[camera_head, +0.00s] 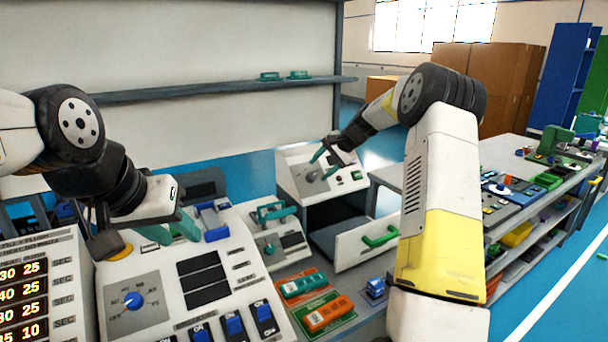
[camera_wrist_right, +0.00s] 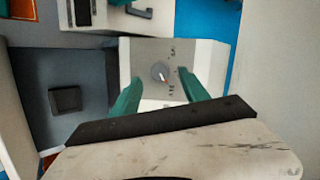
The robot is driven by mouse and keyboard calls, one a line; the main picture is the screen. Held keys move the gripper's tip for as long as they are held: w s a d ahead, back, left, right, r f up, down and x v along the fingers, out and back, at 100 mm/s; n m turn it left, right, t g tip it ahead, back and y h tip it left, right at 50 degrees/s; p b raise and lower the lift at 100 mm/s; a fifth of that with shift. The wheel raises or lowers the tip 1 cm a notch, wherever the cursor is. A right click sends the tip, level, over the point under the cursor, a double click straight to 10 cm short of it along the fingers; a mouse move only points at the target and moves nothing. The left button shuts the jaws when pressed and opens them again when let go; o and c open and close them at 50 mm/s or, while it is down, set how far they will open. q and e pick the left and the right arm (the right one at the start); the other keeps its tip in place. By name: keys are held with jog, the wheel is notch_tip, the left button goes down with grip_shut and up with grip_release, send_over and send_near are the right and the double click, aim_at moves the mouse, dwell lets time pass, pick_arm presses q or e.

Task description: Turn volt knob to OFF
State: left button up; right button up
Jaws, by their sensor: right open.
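A grey round knob (camera_head: 311,175) sits on a grey plate on the sloped face of a white box at the back. In the right wrist view the knob (camera_wrist_right: 160,72) has a red mark at its lower right; its labels are too small to read. My right gripper (camera_head: 323,164) is open, with its teal fingers above and beside the knob. In the wrist view the fingers (camera_wrist_right: 160,90) stand apart on either side below it, and I see no contact. A blue knob (camera_head: 133,300) is on the near left panel. My left gripper (camera_head: 172,230) is over that panel; its opening is unclear.
A drawer with a green handle (camera_head: 380,237) stands below the box. Blue rocker switches (camera_head: 234,326) line the near panel. Orange and teal pieces (camera_head: 328,313) lie in front.

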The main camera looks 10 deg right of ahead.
aim_at(313, 175)
jog(key=x, duration=0.5)
grip_shut()
